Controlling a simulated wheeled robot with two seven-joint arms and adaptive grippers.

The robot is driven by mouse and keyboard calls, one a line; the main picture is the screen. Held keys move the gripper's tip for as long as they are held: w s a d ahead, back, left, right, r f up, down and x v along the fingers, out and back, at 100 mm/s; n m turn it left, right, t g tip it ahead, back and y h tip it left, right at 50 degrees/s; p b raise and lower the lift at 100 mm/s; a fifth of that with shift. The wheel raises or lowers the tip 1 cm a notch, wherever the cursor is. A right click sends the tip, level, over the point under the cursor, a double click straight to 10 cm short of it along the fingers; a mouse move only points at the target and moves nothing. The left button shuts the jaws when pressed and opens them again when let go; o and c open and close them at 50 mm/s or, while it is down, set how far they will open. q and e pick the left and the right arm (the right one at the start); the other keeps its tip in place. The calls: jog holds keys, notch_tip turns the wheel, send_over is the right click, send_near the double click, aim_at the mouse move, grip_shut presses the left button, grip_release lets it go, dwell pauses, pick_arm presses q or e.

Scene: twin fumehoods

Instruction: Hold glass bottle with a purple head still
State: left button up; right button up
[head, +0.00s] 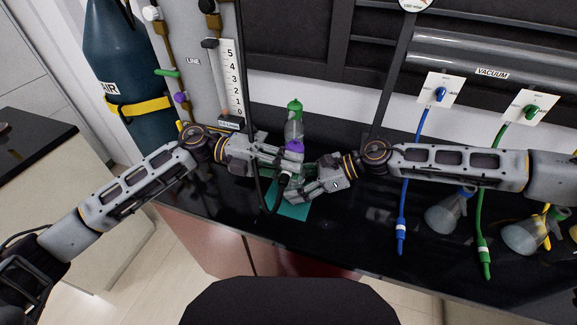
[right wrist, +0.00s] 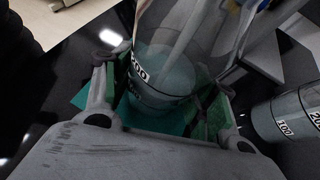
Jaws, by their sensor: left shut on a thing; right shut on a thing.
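The glass bottle with a purple head (head: 295,146) stands above a teal mat (head: 294,212); its body is mostly hidden by my grippers in the head view. In the right wrist view the clear, graduated bottle (right wrist: 165,85) is between the green-padded fingers. My right gripper (head: 303,187) is shut on its lower body. My left gripper (head: 297,161) is shut just below the purple head, beside the bottle. A black hose (head: 268,206) loops up to it and its end appears to be in the fingers; the exact contact is hidden.
A bottle with a green cap (head: 294,106) stands close behind. A graduated vessel (right wrist: 285,115) is near the right gripper in the wrist view. Blue (head: 402,215) and green (head: 482,225) hoses hang at right, near flasks (head: 448,214) on the black counter.

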pick_arm(q)
jog(key=shift+s+a+f, duration=0.15)
dwell(0.4)
jog(key=shift+s, duration=0.2)
dwell(0.9)
jog(key=shift+w, duration=0.45)
dwell(1.5)
jog(key=shift+s, duration=0.15)
jog(key=shift+s+a, duration=0.1)
jog(key=shift+s, duration=0.2)
jog(key=shift+s, duration=0.25)
dwell(0.4)
jog(key=shift+w+r+n, duration=0.15)
jog(key=shift+r+n, duration=0.15)
jog(key=shift+r, duration=0.05)
dwell(0.7)
jog(key=shift+w, duration=0.55)
dwell(1.7)
